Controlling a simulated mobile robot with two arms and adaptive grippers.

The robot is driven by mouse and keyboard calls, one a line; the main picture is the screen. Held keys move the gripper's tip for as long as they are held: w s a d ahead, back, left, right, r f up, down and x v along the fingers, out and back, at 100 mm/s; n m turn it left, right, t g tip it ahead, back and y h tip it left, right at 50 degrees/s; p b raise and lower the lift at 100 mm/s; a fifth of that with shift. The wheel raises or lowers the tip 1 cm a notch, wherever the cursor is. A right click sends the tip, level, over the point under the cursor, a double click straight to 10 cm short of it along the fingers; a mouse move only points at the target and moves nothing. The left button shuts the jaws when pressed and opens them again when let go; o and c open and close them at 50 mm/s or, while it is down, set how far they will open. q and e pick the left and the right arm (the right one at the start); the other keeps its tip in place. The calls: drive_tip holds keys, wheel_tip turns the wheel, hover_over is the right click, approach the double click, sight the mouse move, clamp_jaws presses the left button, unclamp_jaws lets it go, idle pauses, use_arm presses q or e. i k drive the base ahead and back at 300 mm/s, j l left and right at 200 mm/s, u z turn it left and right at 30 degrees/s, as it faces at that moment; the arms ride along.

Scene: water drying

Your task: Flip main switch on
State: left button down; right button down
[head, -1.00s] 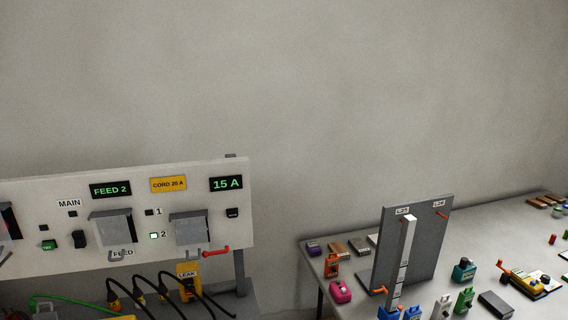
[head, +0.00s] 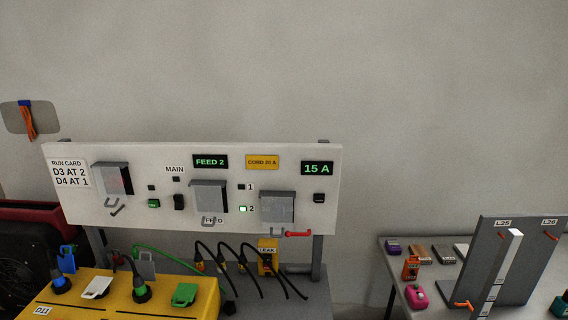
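The MAIN label (head: 174,169) is on the white panel (head: 110,215) in the head view. A small black rocker switch (head: 179,202) sits below it, and its position is too small to tell. A green button (head: 154,203) is left of the switch, with a small dark square above it. The FEED 2 display (head: 210,161) and 15 A display (head: 317,168) are lit green. The indicator beside 2 (head: 242,209) is lit green; the one beside 1 (head: 242,187) is dark. Neither of my grippers is in view.
Grey covers (head: 208,197) stick out from the panel, with a red handle (head: 298,234) at lower right. A yellow box (head: 60,292) with plugs and cables stands below. A right-hand table (head: 400,247) holds small parts and an upright grey board (head: 535,245).

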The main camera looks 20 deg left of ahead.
sight(179, 198)
drive_tip(key=u, duration=1.25)
drive_tip(key=k+l+u, duration=0.2)
drive_tip(key=i+j, duration=0.05)
drive_tip(key=j, duration=0.05)
